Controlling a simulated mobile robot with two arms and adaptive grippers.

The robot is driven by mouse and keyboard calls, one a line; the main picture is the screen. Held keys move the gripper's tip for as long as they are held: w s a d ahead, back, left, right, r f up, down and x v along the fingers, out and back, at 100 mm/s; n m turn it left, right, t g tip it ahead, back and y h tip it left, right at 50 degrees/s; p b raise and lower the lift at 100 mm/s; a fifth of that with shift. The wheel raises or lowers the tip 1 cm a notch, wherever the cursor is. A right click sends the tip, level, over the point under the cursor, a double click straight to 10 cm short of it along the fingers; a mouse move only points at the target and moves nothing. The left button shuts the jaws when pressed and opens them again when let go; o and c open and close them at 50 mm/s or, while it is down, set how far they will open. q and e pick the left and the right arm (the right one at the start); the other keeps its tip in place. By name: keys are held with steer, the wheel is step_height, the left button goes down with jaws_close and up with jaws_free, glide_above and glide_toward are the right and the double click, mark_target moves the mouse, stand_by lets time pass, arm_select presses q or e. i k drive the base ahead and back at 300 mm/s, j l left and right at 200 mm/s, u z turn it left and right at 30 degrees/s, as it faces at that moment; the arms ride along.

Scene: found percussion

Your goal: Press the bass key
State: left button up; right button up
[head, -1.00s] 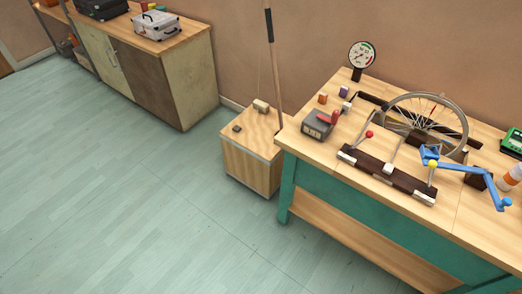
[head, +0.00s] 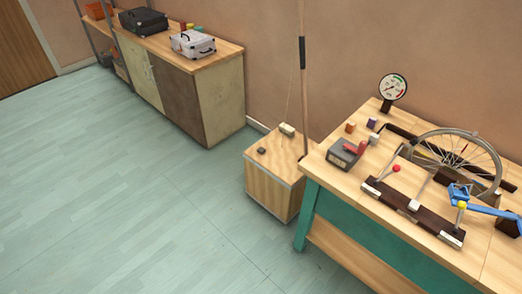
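No gripper shows in the head view. No key is visibly labelled as bass, so I cannot tell which part it is. A wooden box (head: 268,186) stands on the floor beside the workbench, with an upright pole (head: 303,80) and a thin string above it. A small pale block (head: 287,129) and a dark round knob (head: 262,151) are on its top. On the workbench lies a dark bar (head: 392,201) with pale pads. Levers with a red knob (head: 396,168), a white block (head: 413,205) and a yellow knob (head: 462,205) stand along it.
The workbench (head: 337,190) carries a spoked wheel (head: 455,150), a dial gauge (head: 393,87), a grey box with a red handle (head: 345,154) and a blue crank (head: 490,207). A cabinet (head: 196,100) with cases stands along the wall. The floor (head: 130,200) at left is clear.

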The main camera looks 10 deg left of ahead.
mark_target(261, 149)
steer(key=i+j+z, duration=0.35)
steer(key=i, duration=0.15)
steer(key=i+j+z, duration=0.7)
steer(key=j, duration=0.3)
steer(key=i, duration=0.1)
